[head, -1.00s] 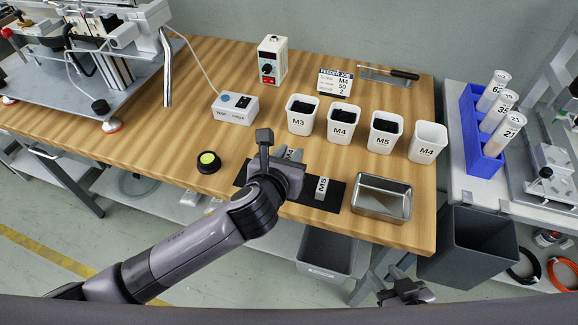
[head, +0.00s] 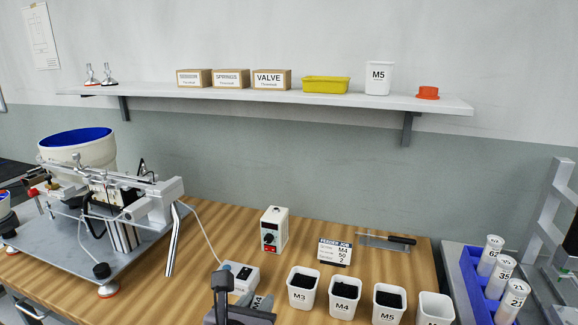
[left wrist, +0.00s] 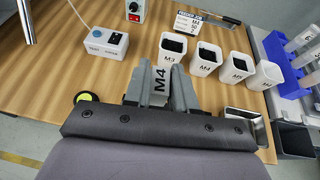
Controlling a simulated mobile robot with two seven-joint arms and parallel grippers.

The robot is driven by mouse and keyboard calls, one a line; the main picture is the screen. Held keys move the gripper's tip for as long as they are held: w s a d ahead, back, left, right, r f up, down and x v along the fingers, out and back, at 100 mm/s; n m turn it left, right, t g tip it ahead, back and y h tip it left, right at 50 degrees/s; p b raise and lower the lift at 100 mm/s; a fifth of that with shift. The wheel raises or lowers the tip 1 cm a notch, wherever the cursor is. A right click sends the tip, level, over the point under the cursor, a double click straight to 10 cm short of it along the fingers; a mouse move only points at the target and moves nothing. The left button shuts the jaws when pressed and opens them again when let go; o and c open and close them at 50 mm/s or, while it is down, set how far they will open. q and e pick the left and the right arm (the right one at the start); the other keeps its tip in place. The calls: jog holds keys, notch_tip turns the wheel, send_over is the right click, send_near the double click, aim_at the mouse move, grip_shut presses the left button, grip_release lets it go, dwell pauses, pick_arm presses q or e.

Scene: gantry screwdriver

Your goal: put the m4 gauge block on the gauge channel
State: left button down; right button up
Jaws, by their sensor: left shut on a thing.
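The M4 gauge block (left wrist: 160,82) is a grey block marked M4, upright between the two fingers of my left gripper (left wrist: 158,92) in the left wrist view. My left gripper also shows at the bottom of the head view (head: 240,303), shut on the block, whose label (head: 262,302) is partly visible beside the finger. I cannot surely pick out the gauge channel. The metal track assembly (head: 115,200) stands on the grey plate at the left of the bench. My right gripper is out of view.
A white bowl with blue inside (head: 78,150) stands behind the assembly. A control box (head: 238,277), a white controller (head: 274,230), a job card (head: 335,252) and several white bins (head: 303,287) occupy the bench. A blue rack (head: 478,285) is at right. Wood between assembly and controller is clear.

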pick_arm(q)
jog(key=s+a+n+y, duration=0.1)
jog(key=s+a, duration=0.1)
jog(key=a, duration=0.3)
jog(key=s+a+y, duration=0.1)
jog(key=s+a, duration=0.1)
jog(key=a, duration=0.3)
jog(key=s+a+f+n+y, duration=0.1)
jog(key=s+a, duration=0.2)
jog(key=a, duration=0.3)
jog(key=shift+n+t, duration=0.3)
